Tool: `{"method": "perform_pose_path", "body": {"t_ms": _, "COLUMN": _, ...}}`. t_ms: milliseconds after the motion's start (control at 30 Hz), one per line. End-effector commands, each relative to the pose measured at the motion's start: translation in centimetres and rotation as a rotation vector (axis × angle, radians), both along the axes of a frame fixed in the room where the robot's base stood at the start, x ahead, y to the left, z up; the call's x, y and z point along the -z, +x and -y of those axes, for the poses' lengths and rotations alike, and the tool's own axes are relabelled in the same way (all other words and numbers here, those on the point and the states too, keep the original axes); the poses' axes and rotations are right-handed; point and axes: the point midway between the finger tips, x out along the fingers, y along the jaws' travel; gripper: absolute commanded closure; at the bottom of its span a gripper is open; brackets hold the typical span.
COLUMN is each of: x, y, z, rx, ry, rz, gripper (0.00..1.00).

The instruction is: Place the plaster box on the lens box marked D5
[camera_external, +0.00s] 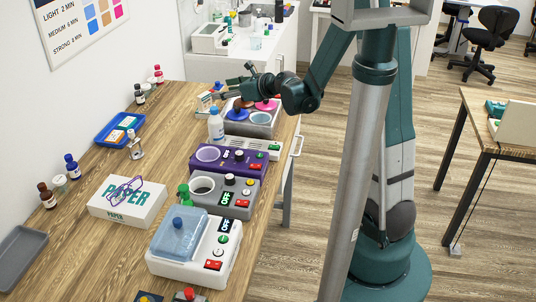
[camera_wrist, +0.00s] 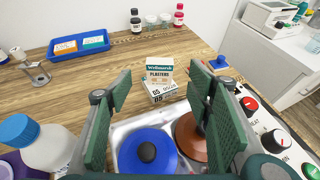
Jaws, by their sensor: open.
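The plaster box (camera_wrist: 160,70), white with a teal band, is in the middle of the wrist view. It appears to rest on the lens box (camera_wrist: 162,92), a pale box with D5 lettering, covering its rear part. In the external view the boxes (camera_external: 204,100) are small and hard to tell apart, at the table's far end. My gripper (camera_wrist: 160,100) is open, with its green pads apart and nothing between them. The boxes show in the gap beyond the pads, apart from them. In the external view my gripper (camera_external: 243,83) is just right of the boxes.
A metal bath with a blue lid (camera_wrist: 146,152) and a brown lid (camera_wrist: 191,138) lies under my gripper. A white bottle (camera_wrist: 40,142) stands at the left. A blue tray (camera_wrist: 80,46) and dark bottles stand farther back. Bare wood lies left of the boxes.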

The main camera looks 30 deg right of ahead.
Motion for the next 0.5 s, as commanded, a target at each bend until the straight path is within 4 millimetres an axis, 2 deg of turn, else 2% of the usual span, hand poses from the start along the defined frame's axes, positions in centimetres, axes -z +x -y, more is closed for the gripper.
{"method": "perform_pose_path", "body": {"t_ms": 500, "x": -0.53, "y": -0.62, "z": -0.23, "rx": -0.024, "ry": -0.053, "rz": 0.009, "gripper": 0.49}}
